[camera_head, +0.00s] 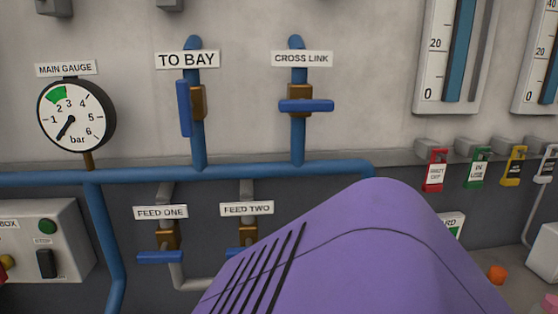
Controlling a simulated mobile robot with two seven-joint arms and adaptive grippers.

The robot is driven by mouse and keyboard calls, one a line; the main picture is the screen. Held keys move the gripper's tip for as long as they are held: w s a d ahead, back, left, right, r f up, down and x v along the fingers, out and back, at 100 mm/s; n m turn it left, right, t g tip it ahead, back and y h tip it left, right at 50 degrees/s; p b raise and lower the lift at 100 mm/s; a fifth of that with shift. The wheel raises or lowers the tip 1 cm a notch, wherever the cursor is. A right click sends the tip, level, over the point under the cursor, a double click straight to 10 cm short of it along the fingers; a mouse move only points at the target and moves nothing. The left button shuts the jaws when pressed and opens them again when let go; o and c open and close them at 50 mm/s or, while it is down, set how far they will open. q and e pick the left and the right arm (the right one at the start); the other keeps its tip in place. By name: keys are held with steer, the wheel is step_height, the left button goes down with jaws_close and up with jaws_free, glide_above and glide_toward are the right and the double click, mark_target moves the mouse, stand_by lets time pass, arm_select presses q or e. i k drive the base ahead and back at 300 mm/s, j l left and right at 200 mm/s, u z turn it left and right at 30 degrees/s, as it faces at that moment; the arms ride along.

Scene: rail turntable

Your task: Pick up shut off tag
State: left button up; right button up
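The shut off tag (434,172) is a small red tag with a white label. It hangs from a hook on the wall ledge at the right, first in a row of coloured tags. Neither gripper shows in the head view. A large purple rounded body with dark slots fills the lower middle of the view, below and left of the tag, and hides part of the wall behind it.
Green (477,169), yellow (514,166) and white (547,165) tags hang to its right. A gauge (76,115) and control box (46,240) are left.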

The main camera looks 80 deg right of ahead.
mark_target(435, 173)
steer(key=k+j+z, duration=0.1)
steer(key=z, duration=0.95)
steer(key=k+z, duration=0.1)
steer(key=z, duration=2.3)
steer(key=k+l, duration=0.75)
steer(key=i+j, duration=0.75)
